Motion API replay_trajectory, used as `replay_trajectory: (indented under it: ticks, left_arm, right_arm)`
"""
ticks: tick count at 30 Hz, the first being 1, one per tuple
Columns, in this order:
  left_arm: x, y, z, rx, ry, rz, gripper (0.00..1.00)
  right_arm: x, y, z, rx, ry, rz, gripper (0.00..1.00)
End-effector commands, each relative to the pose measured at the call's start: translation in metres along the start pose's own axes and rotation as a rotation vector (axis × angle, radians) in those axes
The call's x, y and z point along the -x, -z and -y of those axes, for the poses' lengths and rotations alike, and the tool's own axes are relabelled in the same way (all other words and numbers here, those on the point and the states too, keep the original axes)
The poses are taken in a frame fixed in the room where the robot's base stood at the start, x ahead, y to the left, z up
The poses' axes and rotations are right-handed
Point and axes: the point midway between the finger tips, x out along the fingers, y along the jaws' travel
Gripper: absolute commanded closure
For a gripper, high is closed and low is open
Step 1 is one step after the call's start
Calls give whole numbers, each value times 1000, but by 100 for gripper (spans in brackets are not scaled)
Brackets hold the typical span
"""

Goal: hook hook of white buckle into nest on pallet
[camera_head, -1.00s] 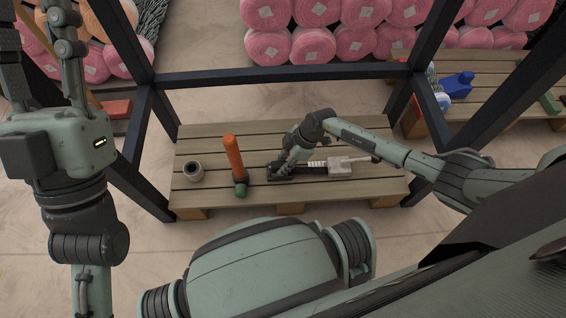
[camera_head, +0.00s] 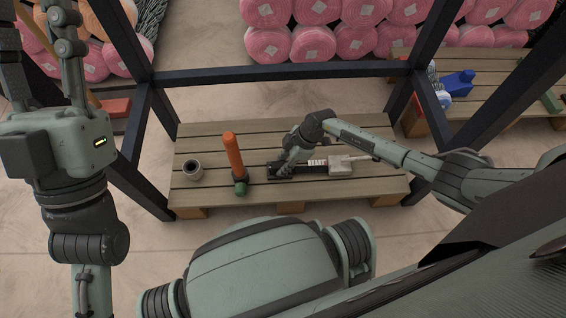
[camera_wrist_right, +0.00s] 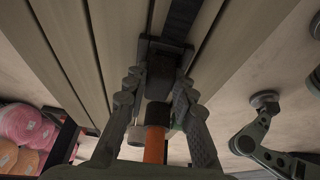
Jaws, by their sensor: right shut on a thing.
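The white buckle (camera_head: 341,166) is a pale grey-white body lying toward the right of the pallet (camera_head: 215,142). A short light ribbed piece and a dark strip run left from it. My right gripper (camera_head: 283,168) is low over the pallet at the left end of this strip. In the right wrist view its fingers (camera_wrist_right: 160,78) are closed on both sides of a dark block (camera_wrist_right: 159,75). The hook and the nest cannot be told apart there. My left gripper (camera_head: 38,50) is raised at the far left, fingers spread and empty, away from the pallet.
Dark frame posts (camera_head: 148,140) surround the pallet. A second pallet (camera_head: 490,105) with a blue object (camera_head: 458,83) stands at the right.

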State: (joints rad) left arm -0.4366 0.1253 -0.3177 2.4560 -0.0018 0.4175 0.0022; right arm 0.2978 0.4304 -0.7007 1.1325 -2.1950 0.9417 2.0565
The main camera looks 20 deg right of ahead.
Motion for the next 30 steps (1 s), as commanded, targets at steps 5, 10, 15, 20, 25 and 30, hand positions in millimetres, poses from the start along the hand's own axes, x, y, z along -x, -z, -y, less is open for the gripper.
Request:
replay_trajectory:
  ticks: [5, 10, 15, 20, 25, 30]
  left_arm:
    - [0, 0, 0, 0, 0, 0, 64]
    - [1, 0, 0, 0, 0, 0, 64]
    - [1, 0, 0, 0, 0, 0, 64]
    - [0, 0, 0, 0, 0, 0, 64]
    - [0, 0, 0, 0, 0, 0, 64]
    - [1, 0, 0, 0, 0, 0, 64]
  right_arm:
    - [-1, 0, 0, 0, 0, -1, 66]
    - [-1, 0, 0, 0, 0, 0, 51]
    - [-1, 0, 0, 0, 0, 0, 51]
    - [4, -1, 0, 1, -1, 1, 51]
    - [30, -1, 0, 4, -2, 1, 51]
    - [68, -2, -1, 3, -3, 1, 51]
